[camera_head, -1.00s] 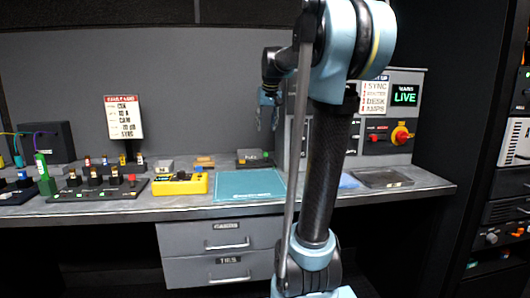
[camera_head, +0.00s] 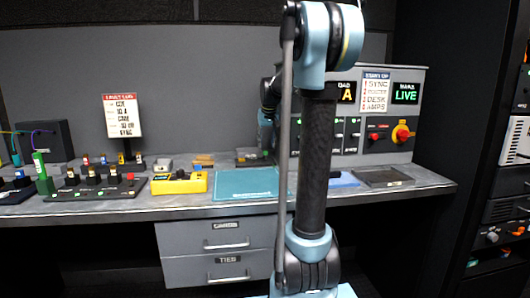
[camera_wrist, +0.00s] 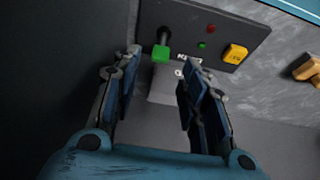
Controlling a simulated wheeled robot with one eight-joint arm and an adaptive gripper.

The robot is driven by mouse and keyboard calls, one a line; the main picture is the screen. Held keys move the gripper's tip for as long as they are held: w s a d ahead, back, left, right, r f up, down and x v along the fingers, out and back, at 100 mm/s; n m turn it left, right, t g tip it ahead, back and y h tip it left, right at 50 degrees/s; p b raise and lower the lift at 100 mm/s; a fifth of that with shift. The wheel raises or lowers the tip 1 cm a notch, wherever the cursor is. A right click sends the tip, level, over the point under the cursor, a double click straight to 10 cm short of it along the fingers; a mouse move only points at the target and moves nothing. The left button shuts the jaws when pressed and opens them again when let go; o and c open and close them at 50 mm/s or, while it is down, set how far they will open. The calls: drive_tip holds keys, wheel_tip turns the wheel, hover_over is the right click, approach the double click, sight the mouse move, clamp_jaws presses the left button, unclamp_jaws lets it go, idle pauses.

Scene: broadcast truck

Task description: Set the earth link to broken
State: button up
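In the wrist view, a dark panel (camera_wrist: 212,22) carries a black lever with a green end (camera_wrist: 161,53), a red lamp, a small green lamp and a yellow block (camera_wrist: 235,54). A white label lies below the lever, partly covered by a finger; I cannot read it as the earth link. My gripper (camera_wrist: 163,62) is open and empty, its fingertips on either side of the line to the green end, seemingly short of it. In the head view, my gripper is mostly hidden behind my arm, above a small dark box (camera_head: 247,158) at the desk's back.
A teal mat (camera_head: 238,185) and a yellow device (camera_head: 180,183) lie on the desk (camera_head: 120,210). An upright panel with a red and yellow rotary switch (camera_head: 401,133) stands right. A sign (camera_head: 122,116) and several small switch units stand left. An orange-brown piece (camera_wrist: 307,68) shows in the wrist view.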

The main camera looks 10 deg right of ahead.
sight(266, 152)
drive_tip(key=shift+x, duration=2.65)
clamp_jaws()
